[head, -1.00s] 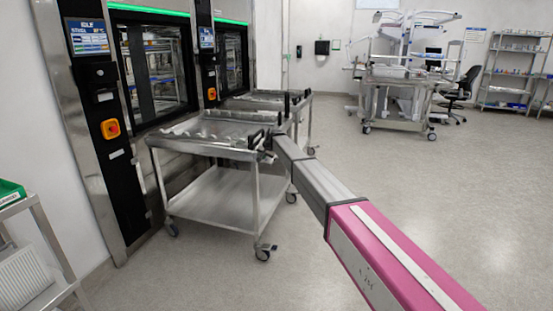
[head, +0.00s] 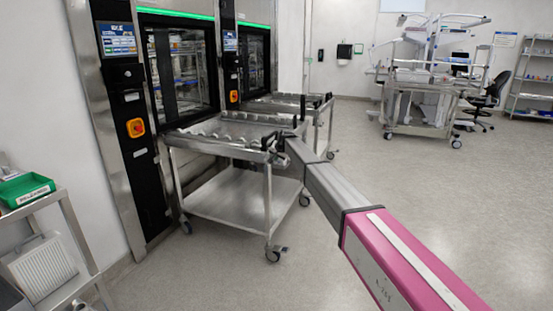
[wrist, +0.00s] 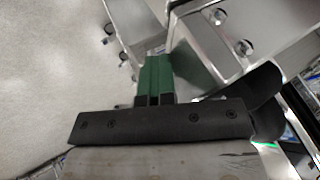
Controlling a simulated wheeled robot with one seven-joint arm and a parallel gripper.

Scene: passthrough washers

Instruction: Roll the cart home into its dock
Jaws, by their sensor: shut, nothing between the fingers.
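The steel cart (head: 232,205) with a roller top and a lower shelf stands upright on its casters in front of the nearer washer (head: 178,75). In the head view my arm reaches to the cart's near right top corner, where black handle parts (head: 270,142) show. My gripper is hidden there behind my arm. In the wrist view my gripper (wrist: 154,60) shows green fingers shut together with nothing between them, close beside a steel part of the cart (wrist: 200,40). I cannot tell whether they touch it. I cannot tell which place is the dock.
A second cart (head: 318,108) stands by the farther washer (head: 254,60). At the left is a steel stand (head: 85,235) with a green bin (head: 24,190). A loaded rack cart (head: 425,115), chair (head: 490,100) and shelves stand at the back. The floor (head: 420,190) at right is clear.

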